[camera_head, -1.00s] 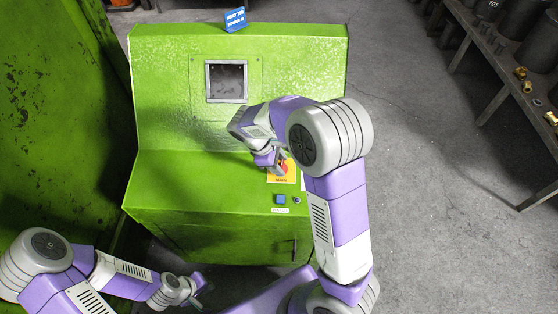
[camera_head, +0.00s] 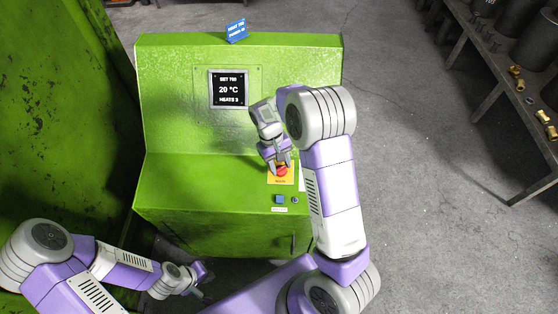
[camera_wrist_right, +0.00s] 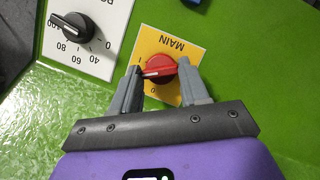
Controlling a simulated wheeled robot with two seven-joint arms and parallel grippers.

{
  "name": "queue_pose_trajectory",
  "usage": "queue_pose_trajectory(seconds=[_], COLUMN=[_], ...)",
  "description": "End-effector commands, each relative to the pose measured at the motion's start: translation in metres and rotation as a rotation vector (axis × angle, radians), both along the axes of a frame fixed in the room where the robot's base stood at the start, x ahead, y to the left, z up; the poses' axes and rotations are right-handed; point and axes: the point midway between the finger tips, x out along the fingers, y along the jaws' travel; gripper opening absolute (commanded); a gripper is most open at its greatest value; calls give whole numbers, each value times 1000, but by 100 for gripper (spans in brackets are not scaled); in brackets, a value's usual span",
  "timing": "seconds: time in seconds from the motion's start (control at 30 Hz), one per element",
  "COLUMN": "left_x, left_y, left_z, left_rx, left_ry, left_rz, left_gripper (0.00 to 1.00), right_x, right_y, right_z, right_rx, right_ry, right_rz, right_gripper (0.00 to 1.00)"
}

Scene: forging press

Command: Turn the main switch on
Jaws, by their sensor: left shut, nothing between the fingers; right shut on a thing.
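The main switch is a red rotary knob (camera_head: 283,171) on a yellow plate marked MAIN (camera_wrist_right: 175,46), on the green console's sloping top. In the right wrist view the red knob (camera_wrist_right: 162,68) sits between the fingers of my right gripper (camera_wrist_right: 158,78), which is shut on it. Its white mark points left in that view. In the head view my right gripper (camera_head: 278,167) comes down on the knob from above. My left gripper (camera_head: 205,282) is shut and empty at the lower left, apart from the console.
A white-plated dial with a black knob (camera_wrist_right: 72,27) lies beside the switch. A blue sign (camera_head: 236,31) stands on the console. A green wall is left; a bench (camera_head: 490,85) stands right.

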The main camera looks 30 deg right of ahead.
Motion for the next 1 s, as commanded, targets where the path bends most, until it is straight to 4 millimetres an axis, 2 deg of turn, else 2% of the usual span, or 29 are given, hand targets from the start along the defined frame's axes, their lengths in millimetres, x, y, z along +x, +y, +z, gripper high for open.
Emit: queue_pose_trajectory(seconds=[0.1,0.5,1.0], left_x=[0,0,0], left_y=[0,0,0], left_z=[8,21,25], left_rx=[0,0,0], left_ry=[0,0,0], left_rz=[0,0,0], left_gripper=[0,0,0], right_x=[1,0,0], right_y=[-2,-4,-5], right_z=[2,2,1], right_rx=[16,57,76], right_ry=[-11,-38,-51], right_rz=[-112,-417,-555], right_gripper=[14,14,14])
